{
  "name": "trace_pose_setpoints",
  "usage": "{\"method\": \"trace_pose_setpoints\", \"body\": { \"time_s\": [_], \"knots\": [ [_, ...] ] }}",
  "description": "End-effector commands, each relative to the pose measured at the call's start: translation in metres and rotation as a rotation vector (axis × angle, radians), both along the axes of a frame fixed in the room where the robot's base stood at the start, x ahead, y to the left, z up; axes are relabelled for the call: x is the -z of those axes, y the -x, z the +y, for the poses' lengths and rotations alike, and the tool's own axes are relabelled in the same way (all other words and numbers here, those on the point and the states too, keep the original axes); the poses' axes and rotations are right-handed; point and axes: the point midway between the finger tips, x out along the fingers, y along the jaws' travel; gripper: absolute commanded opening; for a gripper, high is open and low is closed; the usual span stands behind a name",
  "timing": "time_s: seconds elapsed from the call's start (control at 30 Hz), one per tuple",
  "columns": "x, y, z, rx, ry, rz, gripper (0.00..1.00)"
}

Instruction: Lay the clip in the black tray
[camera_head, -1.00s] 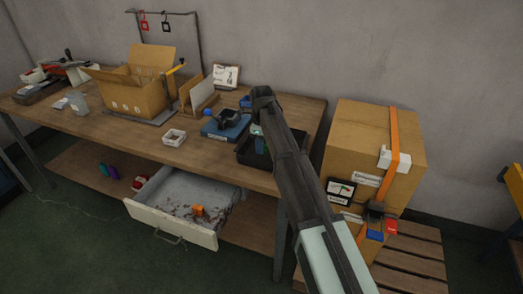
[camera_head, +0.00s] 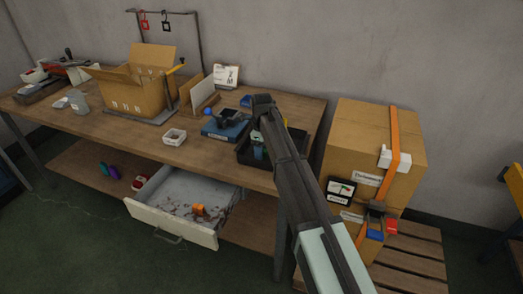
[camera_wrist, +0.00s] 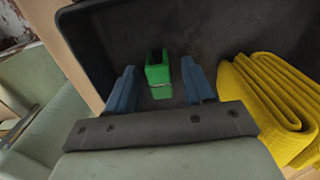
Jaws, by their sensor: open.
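The clip (camera_wrist: 158,72) is a small green block with a dark opening at its top. In the wrist view it is inside the black tray (camera_wrist: 105,45), between the two blue fingers. My gripper (camera_wrist: 158,88) is open, with a gap on both sides of the clip. In the head view my gripper (camera_head: 258,152) reaches down into the black tray (camera_head: 243,159) at the right end of the bench. The clip is hidden there behind my arm. I cannot tell whether the clip rests fully on the tray floor.
A yellow folded strap-like thing (camera_wrist: 270,95) lies to the right in the tray. A blue device (camera_head: 217,132) stands left of the tray, and a small white box (camera_head: 175,137) is further left. An open drawer (camera_head: 172,222) juts out below. A strapped carton (camera_head: 350,140) stands right of the bench.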

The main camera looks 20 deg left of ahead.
Motion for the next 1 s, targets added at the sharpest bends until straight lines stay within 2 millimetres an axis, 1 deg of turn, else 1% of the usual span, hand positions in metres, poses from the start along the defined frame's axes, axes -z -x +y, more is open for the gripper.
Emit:
{"method": "trace_pose_setpoints", "body": {
  "time_s": [0.17, 0.27, 0.37, 0.6, 0.8, 1.0],
  "knots": [
    [-0.002, 0.000, 0.000, 0.000, 0.000, 0.000, 0.52],
    [-0.009, 0.000, 0.000, 0.000, -0.001, -0.001, 0.52],
    [-0.022, 0.000, 0.000, 0.000, -0.001, -0.001, 0.52],
    [-0.066, -0.001, 0.001, 0.000, -0.002, -0.002, 0.52],
    [-0.099, -0.001, 0.000, 0.000, -0.001, -0.001, 0.52],
    [-0.118, 0.000, 0.000, 0.000, -0.001, -0.001, 0.52]
  ]
}}
